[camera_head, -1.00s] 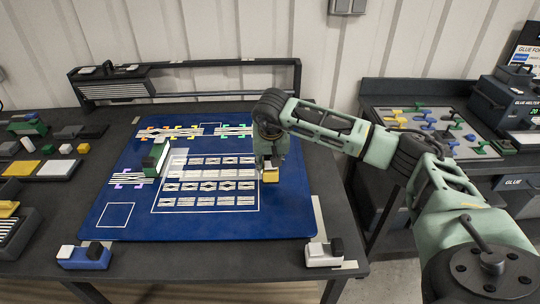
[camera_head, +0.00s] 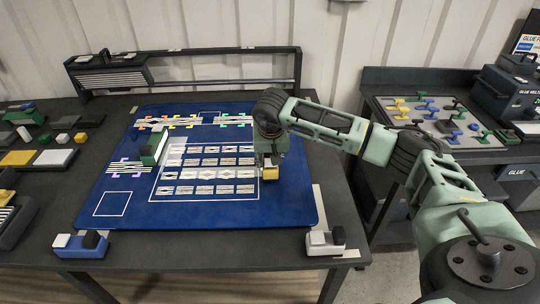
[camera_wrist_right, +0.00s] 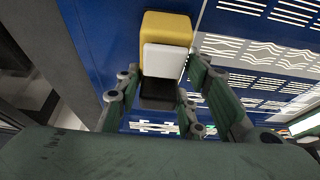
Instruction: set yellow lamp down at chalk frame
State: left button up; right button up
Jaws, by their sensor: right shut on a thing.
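The yellow lamp (camera_head: 270,173), a yellow block with a white and a black part on it, is held in my right gripper (camera_head: 268,163) over the right part of the blue mat. In the right wrist view the lamp (camera_wrist_right: 166,28) stands between the fingers; whether it touches the mat is unclear. A small white outlined square (camera_head: 112,204) is at the mat's front left, with bare blue inside. Which outline is the chalk frame is not certain. My left gripper is not in view.
A green-and-white block (camera_head: 153,148) stands on the mat's left side. A blue block (camera_head: 82,246) and a white block (camera_head: 325,241) are at the front corners. A dark rack (camera_head: 200,70) is behind the mat. A second bench (camera_head: 440,115) stands right.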

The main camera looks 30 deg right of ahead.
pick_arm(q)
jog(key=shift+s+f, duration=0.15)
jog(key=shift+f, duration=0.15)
pick_arm(e)
jog(key=shift+f, duration=0.3)
jog(key=o, duration=1.4)
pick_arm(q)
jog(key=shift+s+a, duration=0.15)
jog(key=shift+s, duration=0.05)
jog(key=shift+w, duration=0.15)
pick_arm(e)
jog(key=v, duration=1.2)
